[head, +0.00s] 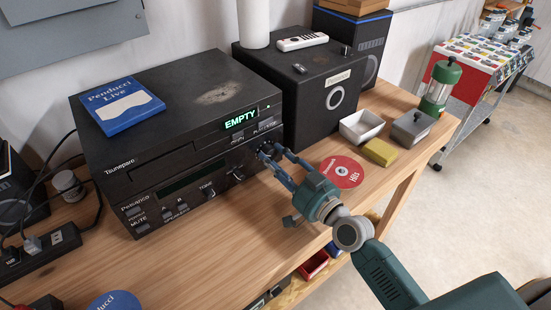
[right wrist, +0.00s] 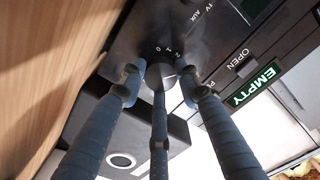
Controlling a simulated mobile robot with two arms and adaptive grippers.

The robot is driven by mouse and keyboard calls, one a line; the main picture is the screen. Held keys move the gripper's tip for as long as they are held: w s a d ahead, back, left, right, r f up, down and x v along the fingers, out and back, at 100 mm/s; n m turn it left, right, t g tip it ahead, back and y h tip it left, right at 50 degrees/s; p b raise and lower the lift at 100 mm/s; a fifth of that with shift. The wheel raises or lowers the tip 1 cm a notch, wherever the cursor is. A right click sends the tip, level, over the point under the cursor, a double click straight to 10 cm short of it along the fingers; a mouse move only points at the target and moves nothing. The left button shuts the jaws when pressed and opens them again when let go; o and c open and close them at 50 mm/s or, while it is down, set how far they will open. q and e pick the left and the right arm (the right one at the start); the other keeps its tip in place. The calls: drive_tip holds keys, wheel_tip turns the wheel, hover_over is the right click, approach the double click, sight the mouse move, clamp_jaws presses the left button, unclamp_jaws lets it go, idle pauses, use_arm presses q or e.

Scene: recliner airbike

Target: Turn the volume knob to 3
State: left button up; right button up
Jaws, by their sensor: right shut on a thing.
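The black stereo (head: 130,120) stands on the wooden bench, and its green display (head: 240,118) reads EMPTY. The volume knob (right wrist: 161,76) is a dark round knob at the right end of the stereo's front, with small white numbers around it in the right wrist view. My right gripper (head: 268,151) is shut on the knob, its fingers around it; it also shows in the right wrist view (right wrist: 160,80). The fingers mostly hide the knob in the head view. I cannot tell which number it points to. My left gripper is not in view.
A red disc (head: 341,171) lies on the bench (head: 245,230) just right of my right gripper. A black speaker (head: 310,100) stands beside the stereo. A white dish (head: 361,126), a yellow block (head: 380,151) and a green lantern (head: 438,90) are further right. A blue case (head: 121,104) lies on the stereo.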

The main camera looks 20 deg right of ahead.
drive_tip(key=shift+a+f, duration=0.1)
drive_tip(key=shift+f, duration=0.15)
drive_tip(key=o, duration=1.1)
drive_tip(key=shift+r, duration=0.1)
drive_tip(key=v, duration=1.2)
